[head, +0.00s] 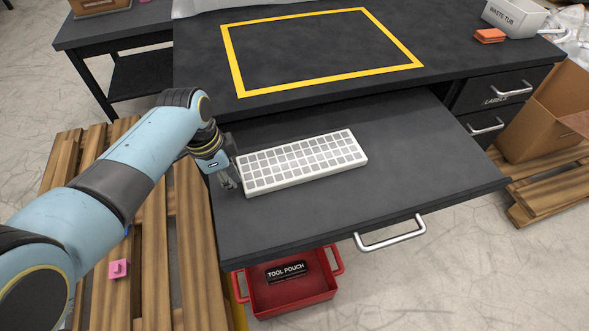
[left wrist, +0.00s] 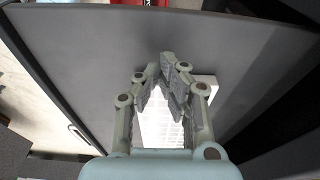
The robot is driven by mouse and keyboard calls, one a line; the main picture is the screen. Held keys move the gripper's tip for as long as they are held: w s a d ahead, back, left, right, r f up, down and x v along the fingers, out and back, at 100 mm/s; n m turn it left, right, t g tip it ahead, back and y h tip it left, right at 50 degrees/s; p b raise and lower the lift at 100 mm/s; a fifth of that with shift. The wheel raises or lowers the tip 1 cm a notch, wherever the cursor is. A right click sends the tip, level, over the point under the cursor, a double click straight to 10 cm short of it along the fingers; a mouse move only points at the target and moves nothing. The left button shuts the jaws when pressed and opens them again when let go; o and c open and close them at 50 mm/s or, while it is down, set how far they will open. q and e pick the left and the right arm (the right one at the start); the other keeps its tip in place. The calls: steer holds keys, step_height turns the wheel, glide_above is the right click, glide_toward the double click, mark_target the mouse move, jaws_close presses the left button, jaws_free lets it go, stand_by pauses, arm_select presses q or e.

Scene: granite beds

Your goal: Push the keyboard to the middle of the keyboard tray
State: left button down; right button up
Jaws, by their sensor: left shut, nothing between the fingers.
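A white keyboard (head: 302,162) with grey keys lies slightly tilted on the dark pulled-out keyboard tray (head: 350,211), left of the tray's middle. My left gripper (head: 230,184) is at the keyboard's left end, low over the tray's left part. It is shut and empty; whether it touches the keyboard I cannot tell. In the left wrist view the shut fingers (left wrist: 168,62) hide part of the keyboard (left wrist: 160,121), which shows between and behind them. The tray (left wrist: 205,40) fills much of that view. My right gripper is not in view.
The desk top with a yellow taped outline (head: 233,61) stands behind the tray. A silver handle (head: 390,235) is on the tray's front edge. A red tool pouch bin (head: 290,295) sits below. A wooden pallet (head: 190,235) lies at left. The tray right of the keyboard is clear.

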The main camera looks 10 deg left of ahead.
mark_target(285, 171)
arm_select(q)
steer(key=shift+w+d+b, duration=0.15)
steer(key=shift+w+d, duration=0.25)
steer(key=shift+d, duration=0.35)
steer(key=shift+w+d+b, duration=0.2)
steer(key=shift+w+d, duration=0.2)
steer(key=shift+d, duration=0.35)
steer(key=shift+w+d+b, duration=0.15)
steer(key=shift+w+d, duration=0.25)
steer(key=shift+d, duration=0.35)
steer(key=shift+w+d+b, duration=0.45)
steer(key=shift+w+d, duration=0.1)
steer(key=shift+d, duration=0.55)
steer(key=shift+w+d+b, duration=0.5)
steer(key=shift+w+d, duration=0.1)
steer(key=shift+d, duration=0.55)
steer(key=shift+w+d+b, duration=0.45)
steer(key=shift+w+d, duration=0.1)
steer(key=shift+d, duration=0.55)
steer(key=shift+w+d, duration=0.1)
steer(key=shift+d, duration=0.1)
steer(key=shift+a+p, duration=0.3)
steer(key=shift+p, duration=0.25)
